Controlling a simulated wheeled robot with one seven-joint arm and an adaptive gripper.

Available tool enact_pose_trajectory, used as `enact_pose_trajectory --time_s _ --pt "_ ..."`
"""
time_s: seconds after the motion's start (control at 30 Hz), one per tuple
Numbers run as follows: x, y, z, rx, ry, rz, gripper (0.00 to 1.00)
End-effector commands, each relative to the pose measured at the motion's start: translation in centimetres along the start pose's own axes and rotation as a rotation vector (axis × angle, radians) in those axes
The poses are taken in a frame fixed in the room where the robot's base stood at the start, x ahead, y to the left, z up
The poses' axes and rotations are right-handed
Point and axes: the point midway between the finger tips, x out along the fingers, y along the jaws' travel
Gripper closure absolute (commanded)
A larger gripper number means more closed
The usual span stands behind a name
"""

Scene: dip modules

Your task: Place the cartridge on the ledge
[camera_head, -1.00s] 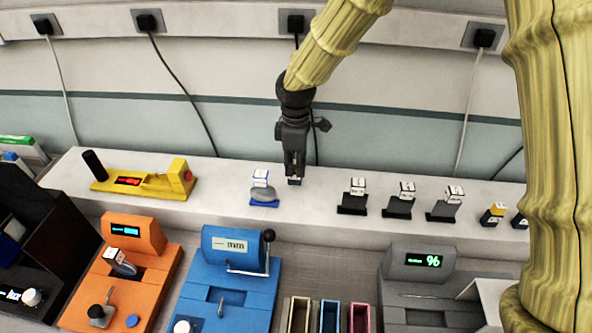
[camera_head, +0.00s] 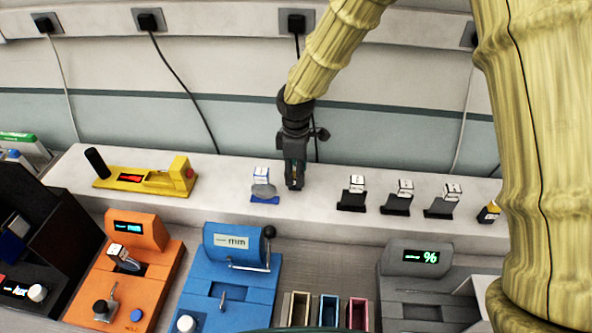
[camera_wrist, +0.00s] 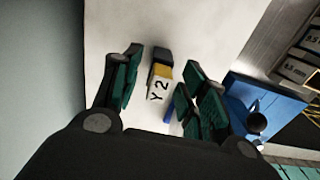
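The ledge (camera_head: 225,205) is the long pale shelf along the wall. My gripper (camera_head: 295,186) points down over it, right of the blue stand. In the wrist view the two teal-padded fingers of my gripper (camera_wrist: 162,85) stand apart. Between them is a small cartridge (camera_wrist: 159,88) with a white face marked "Y2", a yellow band and a dark end. Gaps show between it and both fingers. In the head view the cartridge is hidden by the fingers. Whether it touches the ledge is hard to tell.
A blue stand (camera_head: 264,199) holding a white-topped piece is left of my gripper. Dark stands (camera_head: 351,200) and a yellow-and-black block (camera_head: 488,212) are to the right. A yellow device (camera_head: 145,178) lies at left. Orange (camera_head: 150,262), blue (camera_head: 255,285) and grey (camera_head: 420,290) machines stand in front.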

Motion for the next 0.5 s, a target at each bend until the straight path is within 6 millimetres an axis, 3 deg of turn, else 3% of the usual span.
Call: enact_pose_trajectory --time_s 0.27,0.5 --pt "-0.6 0.0 0.0 0.001 0.001 0.001 0.57" --pt "-3.6 0.1 0.0 0.001 0.002 0.003 0.57"
